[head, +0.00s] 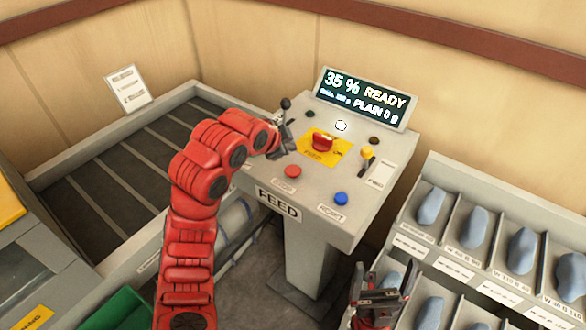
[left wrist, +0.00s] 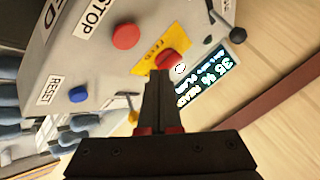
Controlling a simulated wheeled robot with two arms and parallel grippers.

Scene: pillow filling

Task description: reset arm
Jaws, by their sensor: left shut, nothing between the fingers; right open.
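My left arm (head: 200,190) is red and reaches up from the bottom over the left side of the control panel. My left gripper (head: 292,143) is shut and empty, just left of the red button (head: 322,144) on the yellow FEED plate. In the left wrist view its closed fingers (left wrist: 160,82) point toward the red feed button (left wrist: 166,61); a gap cannot be judged. My right gripper (head: 381,278) is open and empty at the bottom, in front of the panel and below the blue RESET button (head: 341,198).
The console (head: 330,225) also carries a red STOP button (head: 293,171), a yellow-topped lever (head: 367,155) and a display (head: 362,98) reading 35% READY. A rack (head: 470,262) with several blue-grey objects stands at the right. A slatted conveyor (head: 120,160) lies at the left.

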